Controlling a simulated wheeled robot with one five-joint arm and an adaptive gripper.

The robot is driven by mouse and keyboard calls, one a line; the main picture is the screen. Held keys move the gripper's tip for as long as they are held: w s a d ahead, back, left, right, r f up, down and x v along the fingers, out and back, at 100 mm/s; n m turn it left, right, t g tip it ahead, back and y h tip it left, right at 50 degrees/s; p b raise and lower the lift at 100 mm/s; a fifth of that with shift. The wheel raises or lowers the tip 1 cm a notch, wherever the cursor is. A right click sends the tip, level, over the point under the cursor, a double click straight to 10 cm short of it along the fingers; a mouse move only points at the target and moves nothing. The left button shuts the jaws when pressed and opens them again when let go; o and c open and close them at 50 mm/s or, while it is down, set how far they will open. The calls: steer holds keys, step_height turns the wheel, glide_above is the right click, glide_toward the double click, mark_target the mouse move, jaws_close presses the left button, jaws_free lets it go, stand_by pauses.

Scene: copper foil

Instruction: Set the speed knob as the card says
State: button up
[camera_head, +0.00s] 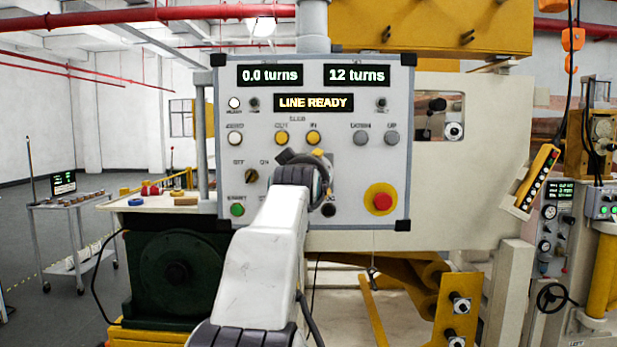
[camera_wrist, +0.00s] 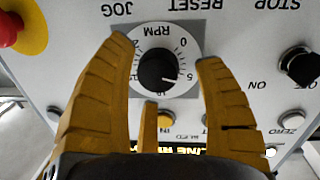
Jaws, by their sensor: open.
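The speed knob (camera_wrist: 157,69) is a round black knob on a white dial marked RPM (camera_wrist: 177,50). The wrist view shows the dial upside down. A pale pointer mark on the knob faces the lower right, close to the 5; fine reading is unsure. My gripper (camera_wrist: 167,50) is open, its yellow fingers on either side of the dial with the knob between them. I cannot tell whether any finger touches the knob. In the head view my gripper (camera_head: 307,158) is in front of the panel and my arm hides the knob. I see no readable card.
The grey control panel (camera_head: 350,210) carries several buttons, a black selector (camera_head: 252,177) and a red emergency stop (camera_head: 382,201). The stop also shows in the wrist view (camera_wrist: 10,28). Displays read "0.0 turns" (camera_head: 270,75), "12 turns" (camera_head: 357,75) and "LINE READY" (camera_head: 314,102). A trolley (camera_head: 77,205) stands left.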

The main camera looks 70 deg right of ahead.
steer(key=v, duration=1.1)
steer(key=shift+a, duration=0.3)
steer(key=shift+r, duration=0.1)
